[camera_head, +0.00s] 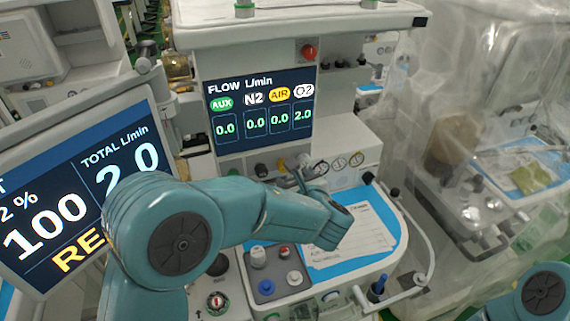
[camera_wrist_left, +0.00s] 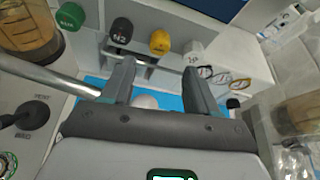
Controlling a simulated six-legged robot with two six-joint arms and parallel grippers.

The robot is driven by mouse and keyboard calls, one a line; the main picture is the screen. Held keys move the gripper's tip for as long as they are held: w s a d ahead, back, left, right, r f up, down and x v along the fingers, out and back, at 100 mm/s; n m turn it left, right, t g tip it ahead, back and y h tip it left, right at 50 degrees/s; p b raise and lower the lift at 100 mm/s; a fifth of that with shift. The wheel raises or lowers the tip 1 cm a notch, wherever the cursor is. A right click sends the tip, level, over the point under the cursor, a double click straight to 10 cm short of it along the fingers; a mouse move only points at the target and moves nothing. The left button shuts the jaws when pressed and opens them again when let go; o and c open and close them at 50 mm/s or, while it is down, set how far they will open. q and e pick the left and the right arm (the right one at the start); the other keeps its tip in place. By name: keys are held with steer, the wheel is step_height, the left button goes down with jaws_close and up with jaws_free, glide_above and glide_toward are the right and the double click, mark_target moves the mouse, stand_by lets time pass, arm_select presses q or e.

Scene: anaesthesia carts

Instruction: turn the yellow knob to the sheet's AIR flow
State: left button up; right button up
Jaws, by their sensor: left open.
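The yellow knob (camera_head: 283,166) is on the panel under the flow screen (camera_head: 262,108), between a black N2 knob (camera_wrist_left: 121,31) and a white knob (camera_wrist_left: 193,50). It shows more clearly in the left wrist view (camera_wrist_left: 160,42). The screen reads AUX 0.0, N2 0.0, AIR 0.0, O2 2.0. My left gripper (camera_wrist_left: 159,64) is open and empty, its fingertips pointing toward the knob row, apart from the yellow knob. In the head view my left arm partly hides it. The white sheet (camera_head: 352,243) lies on the blue worktop; its writing is too small to read. My right gripper is out of view.
A green knob (camera_wrist_left: 71,16) is left of the N2 knob. A large monitor (camera_head: 80,190) reading 100 and total 2.0 stands at left. A plastic-covered cart (camera_head: 480,130) is at right. Switches and knobs crowd the front.

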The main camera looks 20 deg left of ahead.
mark_target(283, 168)
arm_select(q)
steer(key=x, duration=0.3)
steer(key=p+x, duration=0.1)
steer(key=x, duration=0.2)
steer(key=shift+s+a+r+p, duration=0.1)
steer(key=shift+a+p, duration=0.2)
steer(key=shift+x, duration=0.75)
steer(key=shift+d, duration=0.2)
steer(key=c, duration=1)
steer(key=shift+f, duration=0.2)
steer(key=shift+c, duration=0.2)
